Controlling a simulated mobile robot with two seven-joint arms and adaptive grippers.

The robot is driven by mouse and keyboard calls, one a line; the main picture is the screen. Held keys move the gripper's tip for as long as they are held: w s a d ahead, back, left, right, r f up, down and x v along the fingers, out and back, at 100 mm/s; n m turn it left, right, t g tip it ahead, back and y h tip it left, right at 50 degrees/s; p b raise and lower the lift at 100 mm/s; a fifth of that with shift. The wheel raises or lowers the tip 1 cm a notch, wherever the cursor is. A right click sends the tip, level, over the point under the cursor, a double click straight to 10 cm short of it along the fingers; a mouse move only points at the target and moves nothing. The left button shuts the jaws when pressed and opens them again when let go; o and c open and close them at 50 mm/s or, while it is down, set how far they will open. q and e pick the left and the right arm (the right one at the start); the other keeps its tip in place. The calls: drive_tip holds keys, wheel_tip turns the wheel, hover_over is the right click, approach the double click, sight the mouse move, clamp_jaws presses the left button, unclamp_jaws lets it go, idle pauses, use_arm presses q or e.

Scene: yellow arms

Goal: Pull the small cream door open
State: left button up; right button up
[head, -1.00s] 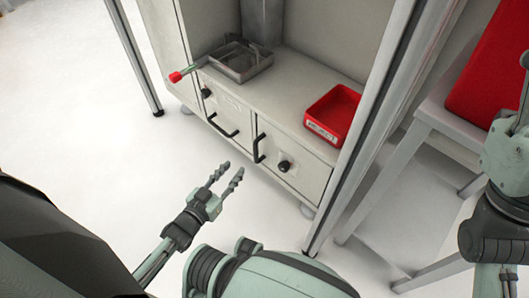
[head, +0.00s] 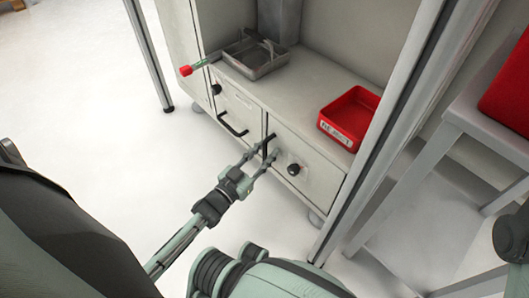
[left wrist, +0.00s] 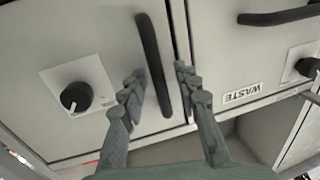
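The small cream door (head: 312,172) is the right front panel of the low cabinet and looks closed. It has a black upright bar handle (head: 267,146) near its left edge and a black round knob (head: 294,169). In the left wrist view the handle (left wrist: 153,65) runs up and down beside the knob (left wrist: 76,97). My left gripper (head: 263,157) is at the handle. Its open fingers (left wrist: 158,88) lie on either side of the bar, with gaps showing; I cannot tell how deep they reach. My right gripper is out of view.
A drawer front (head: 236,112) with a black handle and a WASTE label (left wrist: 242,94) adjoins the door. On top are a red tray (head: 349,118) and a metal tray (head: 255,58). A grey frame post (head: 385,125) stands close on the right. Floor in front is clear.

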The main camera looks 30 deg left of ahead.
use_arm(q)
clamp_jaws()
drive_tip(key=shift+s, duration=0.15)
idle(0.4)
